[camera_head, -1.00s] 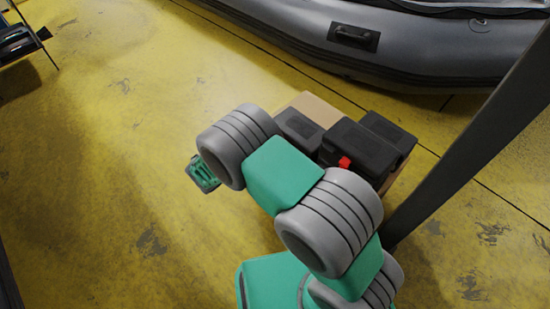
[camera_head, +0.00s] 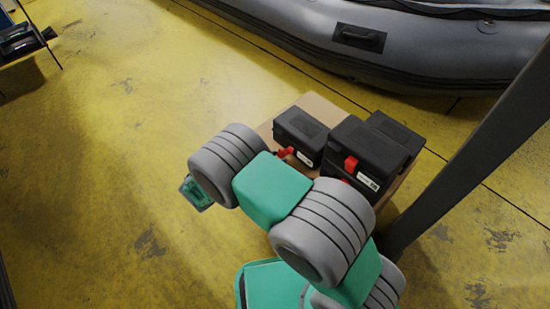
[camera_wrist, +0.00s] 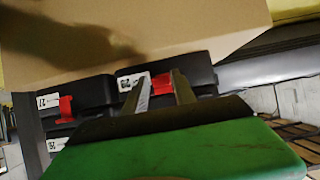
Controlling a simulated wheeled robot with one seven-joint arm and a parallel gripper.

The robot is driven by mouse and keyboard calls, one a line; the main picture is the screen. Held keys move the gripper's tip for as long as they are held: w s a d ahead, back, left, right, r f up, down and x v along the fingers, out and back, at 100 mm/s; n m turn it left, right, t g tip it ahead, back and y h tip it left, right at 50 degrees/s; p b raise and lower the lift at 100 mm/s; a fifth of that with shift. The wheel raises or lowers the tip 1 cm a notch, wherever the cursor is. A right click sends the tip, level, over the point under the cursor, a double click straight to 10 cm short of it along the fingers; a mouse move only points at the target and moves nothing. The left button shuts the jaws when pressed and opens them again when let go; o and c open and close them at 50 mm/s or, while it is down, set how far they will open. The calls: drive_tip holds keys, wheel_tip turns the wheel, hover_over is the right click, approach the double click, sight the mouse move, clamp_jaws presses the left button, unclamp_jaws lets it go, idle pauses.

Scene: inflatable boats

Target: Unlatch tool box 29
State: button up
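Tool box 29 is a black case with a white label reading 29 and a red latch (camera_wrist: 162,84). In the wrist view, the case (camera_wrist: 202,72) is just beyond my gripper (camera_wrist: 162,82), whose two fingers are apart with the red latch showing between them. Contact with the latch cannot be told. In the head view, tool box 29 appears to be the left black case (camera_head: 301,127), with its red latch facing my arm. My gripper's fingers are hidden there behind my arm.
Other black cases (camera_head: 374,146) stand stacked to the right, with red latches and white labels, on a cardboard-coloured surface (camera_head: 318,104). A grey post (camera_head: 470,150) rises at right. A grey inflatable boat (camera_head: 420,55) lies behind. Yellow floor at left is open.

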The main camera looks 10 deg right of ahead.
drive_tip(key=shift+o, duration=1.4)
drive_tip(key=shift+a, duration=0.1)
drive_tip(key=p+v, duration=0.2)
drive_tip(key=v, duration=0.5)
drive_tip(key=shift+s+a+r, duration=0.2)
drive_tip(key=shift+a, duration=0.05)
